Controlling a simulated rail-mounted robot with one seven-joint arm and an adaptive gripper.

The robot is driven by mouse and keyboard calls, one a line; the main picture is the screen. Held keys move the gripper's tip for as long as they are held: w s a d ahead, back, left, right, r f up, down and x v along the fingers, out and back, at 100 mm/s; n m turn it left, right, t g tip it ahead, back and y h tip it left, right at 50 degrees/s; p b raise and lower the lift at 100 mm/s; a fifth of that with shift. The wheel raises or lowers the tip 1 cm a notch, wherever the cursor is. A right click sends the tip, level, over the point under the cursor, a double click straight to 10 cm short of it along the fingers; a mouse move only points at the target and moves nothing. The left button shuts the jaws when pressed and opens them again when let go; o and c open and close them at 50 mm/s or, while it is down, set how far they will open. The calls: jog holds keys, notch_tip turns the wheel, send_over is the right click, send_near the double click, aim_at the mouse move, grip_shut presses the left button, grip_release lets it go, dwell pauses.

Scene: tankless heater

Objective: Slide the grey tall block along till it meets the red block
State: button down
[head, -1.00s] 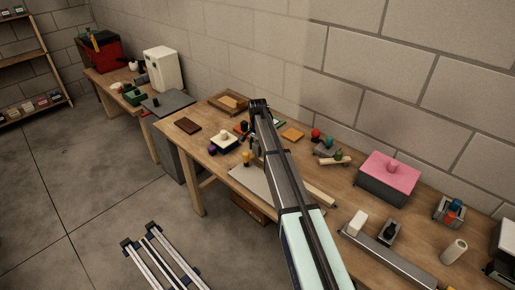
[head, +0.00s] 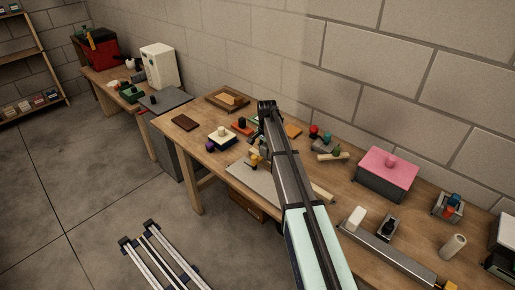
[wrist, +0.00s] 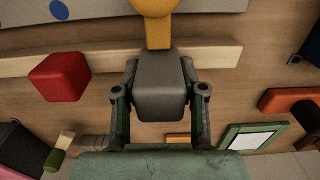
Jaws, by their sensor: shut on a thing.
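In the wrist view the grey tall block (wrist: 160,85) stands between the fingers of my gripper (wrist: 160,102), which is shut on it. The red block (wrist: 60,77) is to its left, with a clear gap between them. Both are close to a pale wooden strip (wrist: 218,56). In the head view my arm hides the grey block and the red block, and the fingertips cannot be made out.
A yellow rounded piece (wrist: 153,8) is just beyond the grey block in the wrist view. An orange piece (wrist: 285,100) and a green-framed plate (wrist: 253,137) lie to the right. A pink-topped box (head: 387,170) stands farther right on the bench.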

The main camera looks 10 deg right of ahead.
jog(key=shift+s+d, duration=0.75)
jog(key=shift+s, duration=0.25)
jog(key=c, duration=0.6)
grip_release()
jog(key=shift+w, duration=0.15)
jog(key=shift+c, duration=0.2)
notch_tip(320, 180, up, 12)
jog(key=shift+a+f, duration=0.1)
